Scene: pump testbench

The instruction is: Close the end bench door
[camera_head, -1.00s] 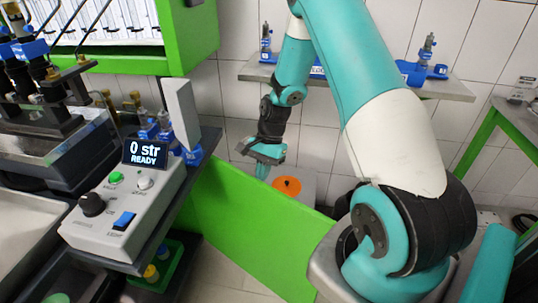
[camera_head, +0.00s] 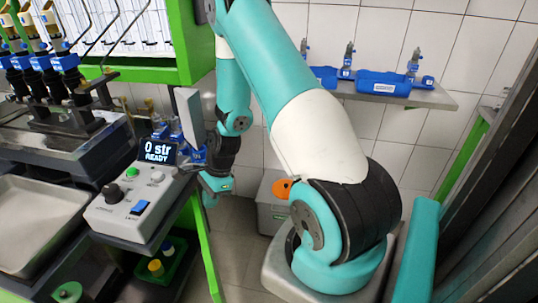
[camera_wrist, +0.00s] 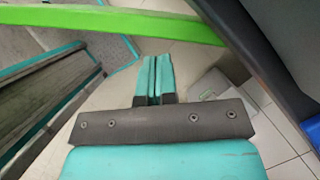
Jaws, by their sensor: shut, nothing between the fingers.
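The end bench door is a green panel (camera_head: 207,255) at the right end of the bench, below the control box. In the head view it shows as a narrow strip, at a steep angle. What looks like its green top edge (camera_wrist: 110,22) crosses the top of the wrist view. My gripper (camera_head: 211,200) is beside the upper part of the door, with its fingertips pointing down. In the wrist view the two teal fingers (camera_wrist: 153,80) lie together with nothing between them, below the green edge in the picture. I cannot tell whether the gripper touches the door.
The control box (camera_head: 140,205) with its "0 str READY" screen stands on the bench close to my gripper. A green crate (camera_head: 165,275) with bottles sits below. A grey box with an orange disc (camera_head: 282,188) is behind my arm. A wall shelf (camera_head: 400,95) holds blue fixtures.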

